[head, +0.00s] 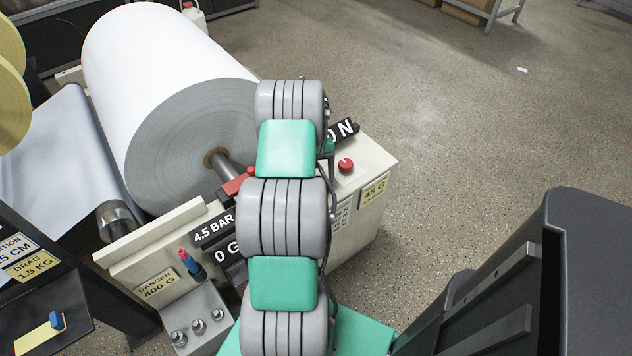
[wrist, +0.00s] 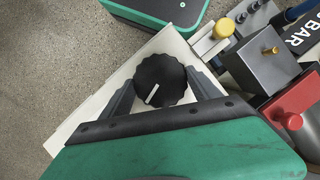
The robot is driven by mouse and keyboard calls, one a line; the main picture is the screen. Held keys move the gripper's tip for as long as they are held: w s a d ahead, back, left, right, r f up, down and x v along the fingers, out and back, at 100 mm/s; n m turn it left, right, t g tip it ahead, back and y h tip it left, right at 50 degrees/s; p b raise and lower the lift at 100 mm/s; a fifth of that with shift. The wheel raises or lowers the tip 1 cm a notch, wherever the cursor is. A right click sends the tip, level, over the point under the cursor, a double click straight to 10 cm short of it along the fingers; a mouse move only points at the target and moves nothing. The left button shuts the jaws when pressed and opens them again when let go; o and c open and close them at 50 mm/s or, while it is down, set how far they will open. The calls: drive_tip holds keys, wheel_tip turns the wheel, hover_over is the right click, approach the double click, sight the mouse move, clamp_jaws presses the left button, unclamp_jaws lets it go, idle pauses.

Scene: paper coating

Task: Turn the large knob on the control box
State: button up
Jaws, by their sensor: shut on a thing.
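The large black knob (wrist: 153,88) with a scalloped rim and a white pointer mark sits on the cream control box (wrist: 97,88) in the wrist view. The mark points toward the lower left of the picture. My gripper (wrist: 160,80) has one dark finger on each side of the knob and is shut on it. In the head view the cream control box (head: 377,160) stands behind and right of my arm. My arm hides the large knob and my gripper there.
A small red knob (head: 346,165) sits on the box top. A large white paper roll (head: 165,60) is to the left. A yellow knob (wrist: 224,28) and a red block (wrist: 292,105) are close to my gripper. Floor at the upper right is mostly clear.

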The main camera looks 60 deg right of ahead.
drive_tip(key=shift+d, duration=0.1)
drive_tip(key=o, duration=1.4)
drive_tip(key=shift+c, duration=0.2)
drive_tip(key=p+v, duration=0.1)
drive_tip(key=v, duration=0.7)
drive_tip(key=shift+f, duration=0.1)
